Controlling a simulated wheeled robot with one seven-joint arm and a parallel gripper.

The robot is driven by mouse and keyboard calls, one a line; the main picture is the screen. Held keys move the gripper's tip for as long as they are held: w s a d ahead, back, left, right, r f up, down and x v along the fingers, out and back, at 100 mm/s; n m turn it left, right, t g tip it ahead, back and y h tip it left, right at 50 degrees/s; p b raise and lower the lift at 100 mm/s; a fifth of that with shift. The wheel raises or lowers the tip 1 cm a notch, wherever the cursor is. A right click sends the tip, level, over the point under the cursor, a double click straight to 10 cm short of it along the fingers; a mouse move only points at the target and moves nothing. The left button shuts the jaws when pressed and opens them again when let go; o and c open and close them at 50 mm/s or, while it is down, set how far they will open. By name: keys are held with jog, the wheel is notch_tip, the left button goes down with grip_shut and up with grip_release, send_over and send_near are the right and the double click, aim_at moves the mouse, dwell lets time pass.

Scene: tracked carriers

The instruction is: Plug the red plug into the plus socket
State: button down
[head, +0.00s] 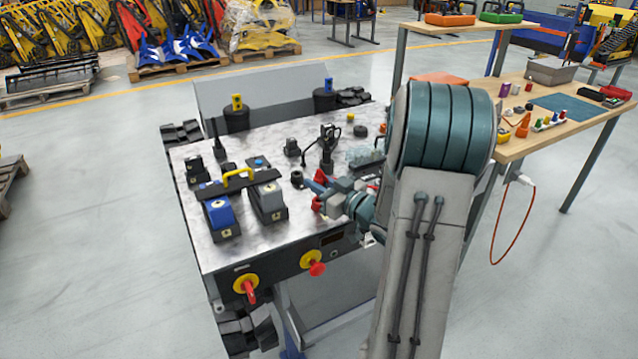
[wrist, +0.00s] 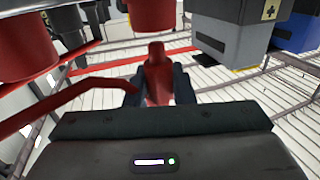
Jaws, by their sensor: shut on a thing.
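My gripper (wrist: 158,88) is shut on the red plug (wrist: 156,66), which stands out between the two dark fingers in the wrist view. In the head view my gripper (head: 322,196) is low over the front right part of the carrier's top, with red parts close to its fingers. A red cable (wrist: 90,88) runs left from near the plug. A grey block (wrist: 228,38) with a plus-like mark on a pale label is at the upper right of the wrist view. I cannot make out a socket opening; the plug looks apart from the block.
A blue-topped block (head: 220,215) and a grey block (head: 268,202) stand beside a yellow handle (head: 238,177). Two red knobs on yellow rings (head: 246,284) are on the carrier's front. A wooden workbench (head: 520,150) stands at right. Red cylinders (wrist: 152,14) hang close in the wrist view.

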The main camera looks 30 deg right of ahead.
jog(key=shift+f+b, duration=1.35)
jog(key=shift+b, duration=0.1)
dwell(1.5)
jog(key=c, duration=1.1)
grip_release()
jog(key=shift+c, duration=0.2)
jog(key=shift+s+d, duration=0.1)
jog(key=shift+s, duration=0.05)
jog(key=v, duration=1.4)
jog(key=w+a+r+m+g+h+p, duration=0.3)
jog(key=w+r+g+h+p, duration=0.25)
jog(key=r+h+p, duration=0.4)
jog(key=s+a+r+g+y+p, duration=0.2)
jog(key=s+a+r+g+p, duration=0.1)
jog(key=s+a, duration=0.5)
jog(key=s+a+r+m+g+y+p, duration=0.1)
jog(key=s+a+r+g+p, duration=0.3)
jog(key=s+a, duration=0.5)
jog(key=shift+a+r+g+y, duration=0.25)
jog(key=shift+r+g+y, duration=0.1)
jog(key=shift+g, duration=0.5)
